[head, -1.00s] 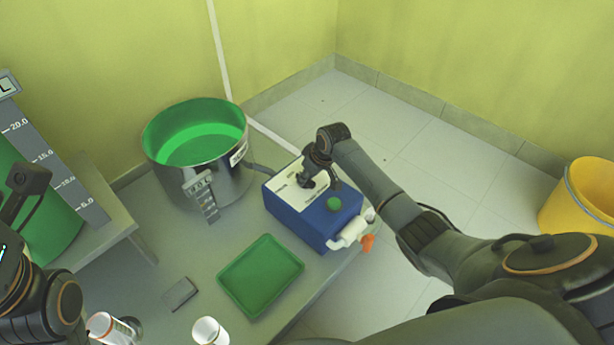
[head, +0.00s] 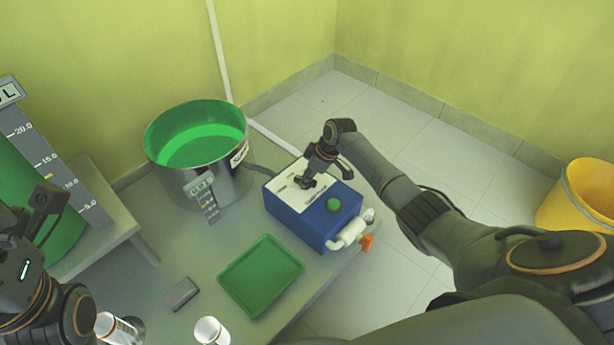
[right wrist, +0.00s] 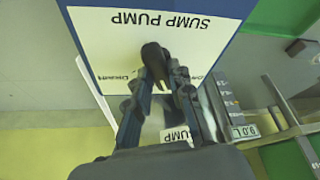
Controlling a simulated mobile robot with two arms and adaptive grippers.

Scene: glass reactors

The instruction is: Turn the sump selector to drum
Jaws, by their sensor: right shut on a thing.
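The sump pump is a blue box (head: 312,228) with a white panel on top lettered SUMP PUMP; the panel (right wrist: 215,50) also shows in the right wrist view. The selector is a small dark handle (right wrist: 153,57) on that panel, partly hidden by my fingers. My right gripper (head: 305,182) reaches down to the panel; in the right wrist view its fingers (right wrist: 162,82) are shut on the selector handle. The smaller position lettering is partly covered. My left gripper (head: 42,200) is at the left edge, away from the pump, and its fingers are unclear.
A steel pot with green inside (head: 243,178) stands left of the pump. A green tray (head: 262,275), a small grey block (head: 181,294) and a white cup (head: 210,331) are on the grey table. A green button (head: 334,204) and a white pipe fitting (head: 350,235) are on the pump.

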